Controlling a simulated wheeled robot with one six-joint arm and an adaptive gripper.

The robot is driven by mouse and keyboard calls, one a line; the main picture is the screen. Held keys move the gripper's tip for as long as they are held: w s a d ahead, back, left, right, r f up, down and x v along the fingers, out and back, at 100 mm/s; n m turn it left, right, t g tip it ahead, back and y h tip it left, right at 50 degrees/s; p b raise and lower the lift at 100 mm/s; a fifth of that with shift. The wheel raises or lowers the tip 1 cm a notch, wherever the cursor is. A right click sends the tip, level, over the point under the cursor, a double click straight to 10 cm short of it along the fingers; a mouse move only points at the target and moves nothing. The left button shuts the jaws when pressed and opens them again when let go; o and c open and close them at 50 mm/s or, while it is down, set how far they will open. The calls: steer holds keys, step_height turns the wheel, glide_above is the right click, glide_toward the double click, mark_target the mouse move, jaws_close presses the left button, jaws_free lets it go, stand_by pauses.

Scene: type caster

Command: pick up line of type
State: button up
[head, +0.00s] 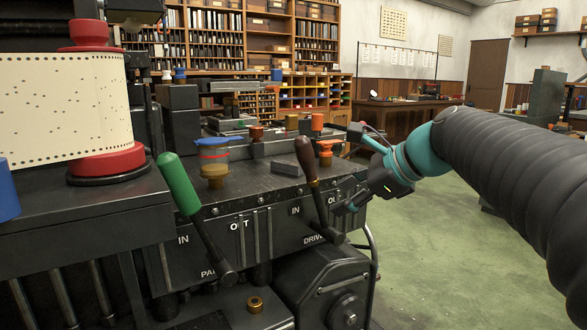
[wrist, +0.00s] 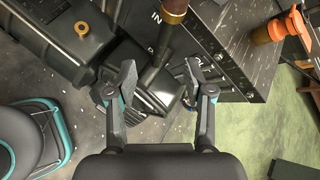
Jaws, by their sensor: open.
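A small dark grey bar (head: 287,168), which may be the line of type, lies on the machine's dark top plate, left of the brown-handled lever (head: 309,165). I cannot make out letters on it. My gripper (head: 348,207) is at the right front corner of the machine, right of that lever and apart from the bar. In the wrist view my gripper (wrist: 160,76) is open, with nothing held. The lever (wrist: 160,50) shows between and beyond its fingers. I cannot find the bar in the wrist view.
A green-handled lever (head: 180,185) stands at the left front. An amber knob (head: 214,165) and an orange knob (head: 326,150) rise from the top plate. A paper ribbon spool (head: 65,105) is at the left. Green floor (head: 440,230) is clear at the right.

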steer(key=w+r+m+y, duration=0.2)
steer(key=w+r+m, duration=0.3)
steer(key=w, duration=0.1)
steer(key=y, duration=0.1)
glide_toward(287, 162)
steer(key=shift+m+t, duration=0.3)
steer(key=shift+t, duration=0.1)
steer(key=a+f, duration=0.1)
steer(key=a, duration=0.1)
steer(key=w+a+f, duration=0.1)
steer(key=a+f, duration=0.1)
steer(key=shift+f+b, duration=0.1)
steer(key=shift+b, duration=0.25)
steer(key=shift+w+r+x, duration=0.1)
steer(key=shift+r+x, duration=0.05)
steer(key=shift+x, duration=0.7)
steer(key=shift+w+r+x, duration=0.1)
steer(key=shift+w+x, duration=0.05)
steer(key=shift+x, duration=0.75)
steer(key=shift+w+r+x, duration=0.1)
steer(key=shift+r+x, duration=0.05)
steer(key=shift+x, duration=0.7)
steer(key=shift+d, duration=0.1)
jaws_close()
